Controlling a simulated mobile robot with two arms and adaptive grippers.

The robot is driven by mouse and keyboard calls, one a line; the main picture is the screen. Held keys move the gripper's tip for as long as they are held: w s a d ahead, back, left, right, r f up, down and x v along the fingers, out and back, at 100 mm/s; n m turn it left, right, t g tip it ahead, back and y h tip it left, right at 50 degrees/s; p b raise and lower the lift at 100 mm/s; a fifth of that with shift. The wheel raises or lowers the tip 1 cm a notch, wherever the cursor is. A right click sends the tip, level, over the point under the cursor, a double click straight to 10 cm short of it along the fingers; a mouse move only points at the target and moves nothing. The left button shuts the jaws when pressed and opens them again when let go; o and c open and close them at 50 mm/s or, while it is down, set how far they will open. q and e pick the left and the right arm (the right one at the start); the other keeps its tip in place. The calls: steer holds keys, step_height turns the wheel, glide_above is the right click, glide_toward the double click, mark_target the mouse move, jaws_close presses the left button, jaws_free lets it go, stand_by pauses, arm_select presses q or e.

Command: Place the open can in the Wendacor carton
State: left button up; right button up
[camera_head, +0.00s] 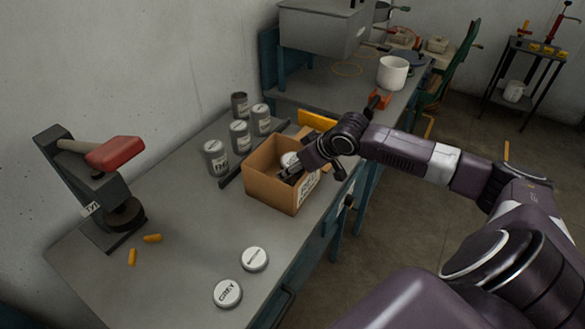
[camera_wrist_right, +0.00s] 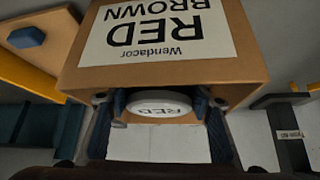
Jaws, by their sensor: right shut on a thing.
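The brown Wendacor carton (camera_head: 270,187) stands open on the workbench. Its label, reading Wendacor RED BROWN, shows upside down in the right wrist view (camera_wrist_right: 165,35). My right gripper (camera_head: 290,172) reaches into the carton's opening from the right, shut on a white-topped can (camera_head: 289,158). In the right wrist view, the can's white top (camera_wrist_right: 160,103) reads RED between my fingers; its lower part is hard to make out. I cannot tell whether it touches the carton floor. A dark-topped can (camera_head: 240,105), seemingly open, stands at the back. My left gripper is not in view.
Several white-lidded grey cans (camera_head: 215,157) stand behind and left of the carton. Two loose round lids (camera_head: 254,259) lie near the front edge. A press with a red handle (camera_head: 115,152) stands at left. A white pot (camera_head: 392,73) stands farther right.

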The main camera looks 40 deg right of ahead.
steer(key=shift+f, duration=0.25)
steer(key=shift+f, duration=0.15)
steer(key=o, duration=1.2)
steer(key=shift+v, duration=6.05)
